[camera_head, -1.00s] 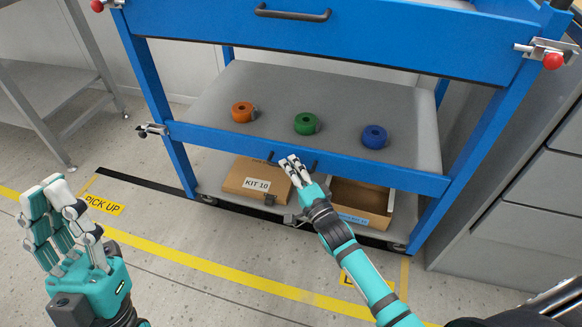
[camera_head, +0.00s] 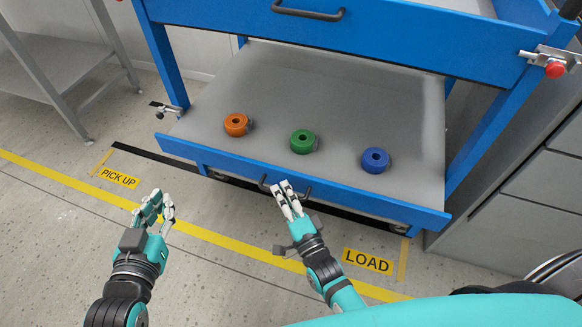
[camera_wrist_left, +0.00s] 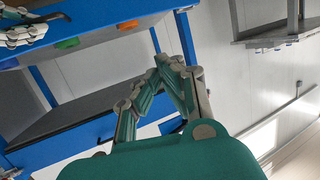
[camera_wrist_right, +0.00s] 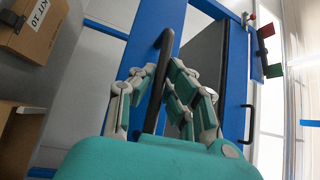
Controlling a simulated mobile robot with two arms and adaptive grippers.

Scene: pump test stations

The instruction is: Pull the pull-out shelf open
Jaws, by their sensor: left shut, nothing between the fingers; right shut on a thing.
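The pull-out shelf (camera_head: 330,90) is a grey panel with a blue front bar (camera_head: 370,199) on a blue cart. It stands out from the cart frame toward me. Its black handle (camera_head: 303,190) is on the front bar. My right gripper (camera_head: 287,187) is shut on this handle; the right wrist view shows the handle (camera_wrist_right: 158,85) running between the fingers. An orange ring (camera_head: 236,125), a green ring (camera_head: 303,141) and a blue ring (camera_head: 375,160) rest on the shelf. My left gripper (camera_head: 156,200) is shut and empty, over the floor left of the shelf front.
The cart's upper blue drawer (camera_head: 400,42) has its own handle (camera_head: 308,12). A red-knobbed latch (camera_head: 548,62) is on the right post, another latch (camera_head: 172,111) at the left. Grey cabinets (camera_head: 520,210) stand right. The kit box (camera_wrist_right: 35,30) shows in the right wrist view.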

